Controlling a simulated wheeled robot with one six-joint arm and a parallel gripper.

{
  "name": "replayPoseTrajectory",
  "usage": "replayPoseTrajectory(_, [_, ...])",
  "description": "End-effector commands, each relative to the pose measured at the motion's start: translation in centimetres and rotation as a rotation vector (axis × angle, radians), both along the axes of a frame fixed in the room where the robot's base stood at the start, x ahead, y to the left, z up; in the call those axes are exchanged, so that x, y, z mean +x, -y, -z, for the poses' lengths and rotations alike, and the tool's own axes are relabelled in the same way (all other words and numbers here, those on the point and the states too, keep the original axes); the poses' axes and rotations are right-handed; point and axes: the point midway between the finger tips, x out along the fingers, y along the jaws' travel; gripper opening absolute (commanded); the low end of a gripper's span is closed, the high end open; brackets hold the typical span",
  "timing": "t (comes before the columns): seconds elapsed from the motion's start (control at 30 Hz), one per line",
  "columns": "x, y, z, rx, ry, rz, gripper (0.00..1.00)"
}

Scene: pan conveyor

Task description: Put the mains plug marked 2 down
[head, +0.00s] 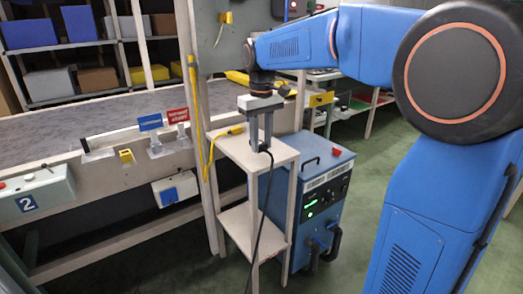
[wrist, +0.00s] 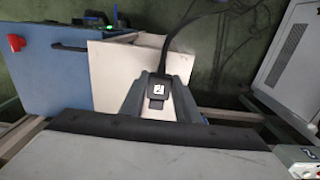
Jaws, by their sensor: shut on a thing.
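The mains plug marked 2 (wrist: 158,90) is black with a white label, and it sits between my fingers in the wrist view. My gripper (head: 262,148) is shut on it and points down over the top of the small pale stand (head: 276,154). A black cable (head: 264,200) runs from the plug down past the front of the stand. It also shows in the wrist view (wrist: 172,42). In the head view the plug is mostly hidden by the fingers. I cannot tell whether it touches the stand top.
A yellow-handled item (head: 234,131) with a yellow cable lies at the stand's left edge. A blue machine (head: 318,200) stands right behind the stand. The conveyor (head: 60,144), with a control box marked 2 (head: 32,198) and a blue-fronted socket box (head: 175,190), is at left.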

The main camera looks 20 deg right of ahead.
Motion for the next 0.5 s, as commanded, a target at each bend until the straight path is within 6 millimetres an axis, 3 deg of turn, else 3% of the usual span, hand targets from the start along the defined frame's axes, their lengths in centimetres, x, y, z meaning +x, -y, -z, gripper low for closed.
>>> replayPoseTrajectory(0.23, [0.0,0.0,3.0,0.000,-0.003,0.000,0.00])
replayPoseTrajectory(0.5, [0.0,0.0,3.3,0.000,0.000,0.000,0.00])
